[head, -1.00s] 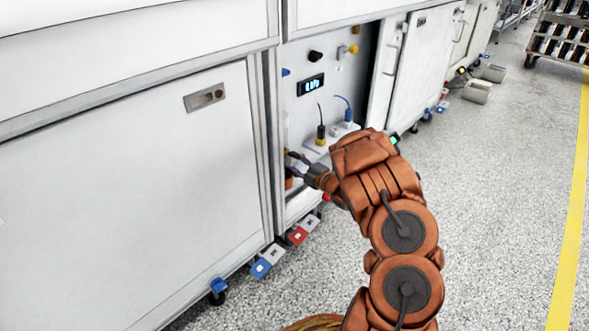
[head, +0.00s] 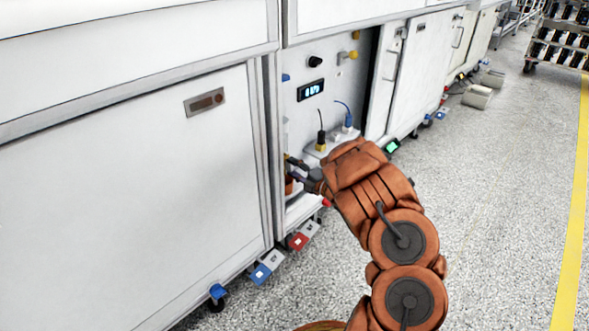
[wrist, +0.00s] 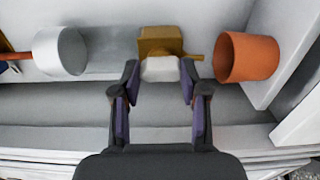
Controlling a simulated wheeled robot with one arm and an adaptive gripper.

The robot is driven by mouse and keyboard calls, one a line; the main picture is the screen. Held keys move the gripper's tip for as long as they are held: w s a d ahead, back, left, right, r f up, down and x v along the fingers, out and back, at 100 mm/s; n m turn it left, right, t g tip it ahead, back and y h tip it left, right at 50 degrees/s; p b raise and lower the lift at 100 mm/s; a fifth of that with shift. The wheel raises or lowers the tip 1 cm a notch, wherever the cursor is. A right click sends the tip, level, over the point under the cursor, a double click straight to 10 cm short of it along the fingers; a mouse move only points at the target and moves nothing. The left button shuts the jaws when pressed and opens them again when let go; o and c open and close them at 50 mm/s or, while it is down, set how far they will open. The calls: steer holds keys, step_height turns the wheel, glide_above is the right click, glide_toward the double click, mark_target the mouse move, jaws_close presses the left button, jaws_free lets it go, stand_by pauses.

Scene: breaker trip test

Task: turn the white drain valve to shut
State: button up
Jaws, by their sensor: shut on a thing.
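The drain valve has a brass-coloured body (wrist: 160,42) and a white handle (wrist: 160,69), seen in the wrist view at the back of a pale recess. My gripper (wrist: 160,74) has one fingertip at each side of the white handle and is shut on it. In the head view my gripper (head: 302,172) reaches into the lower left of the open cabinet bay. The valve is mostly hidden there by the gripper and the cabinet frame.
In the wrist view an orange cup-like part (wrist: 246,57) is close right of the valve and a white-grey one (wrist: 60,51) is to the left. The bay panel has a lit display (head: 310,90) and plugged cords. Open floor (head: 500,200) lies to the right.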

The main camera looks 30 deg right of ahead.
steer(key=o, duration=1.1)
steer(key=shift+o, duration=0.2)
steer(key=v, duration=1.2)
